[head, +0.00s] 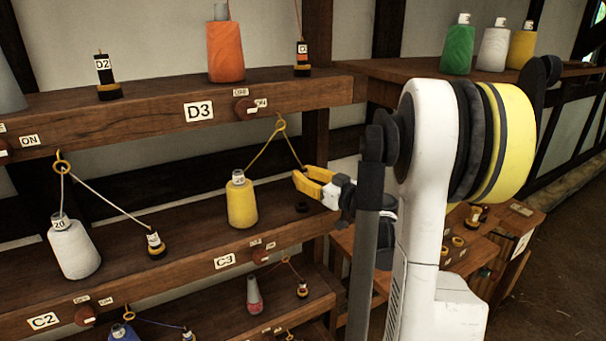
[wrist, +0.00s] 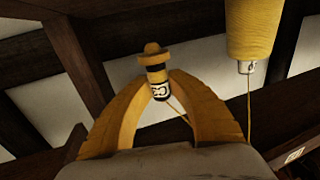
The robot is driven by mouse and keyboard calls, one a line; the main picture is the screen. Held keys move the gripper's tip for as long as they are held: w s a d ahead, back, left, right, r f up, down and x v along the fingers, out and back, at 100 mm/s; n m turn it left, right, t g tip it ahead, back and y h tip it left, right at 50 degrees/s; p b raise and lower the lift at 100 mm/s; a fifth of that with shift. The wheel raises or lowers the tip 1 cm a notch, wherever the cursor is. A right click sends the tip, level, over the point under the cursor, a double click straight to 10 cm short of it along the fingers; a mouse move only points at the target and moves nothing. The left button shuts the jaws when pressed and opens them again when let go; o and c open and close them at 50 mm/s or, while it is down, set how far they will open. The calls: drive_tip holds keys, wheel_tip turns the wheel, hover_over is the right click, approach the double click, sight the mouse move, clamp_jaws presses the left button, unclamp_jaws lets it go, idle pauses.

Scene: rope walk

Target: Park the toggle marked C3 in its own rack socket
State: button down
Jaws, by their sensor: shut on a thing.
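My gripper (head: 304,181) has yellow fingers and is shut on the toggle marked C3 (wrist: 157,75). In the wrist view, which looks upside down, the toggle sits between the fingertips (wrist: 157,88) with its black-and-white label and yellow end showing. In the head view the fingers hide most of it. A yellow thread runs from it up through a ring (head: 281,125) to the yellow cone (head: 242,204). A dark round socket (head: 302,207) shows on the C3 shelf, right of the cone and below my fingers, apart from them. The C3 plate (head: 224,261) is on the shelf front.
A white cone (head: 75,249) and its toggle (head: 155,245) stand left on the same shelf. The D3 shelf (head: 150,120) runs above, with an orange cone (head: 225,51) and toggles. A wooden post (head: 317,135) stands behind.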

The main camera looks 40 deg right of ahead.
drive_tip(key=shift+w+f+b, duration=0.1)
drive_tip(key=shift+f+b, duration=1.25)
drive_tip(key=shift+f, duration=0.9)
drive_tip(key=shift+f+b, duration=0.6)
drive_tip(key=shift+b, duration=0.25)
drive_tip(key=c, duration=1.7)
unclamp_jaws()
drive_tip(key=shift+o, duration=0.5)
drive_tip(key=s, duration=1.1)
drive_tip(key=shift+b, duration=0.45)
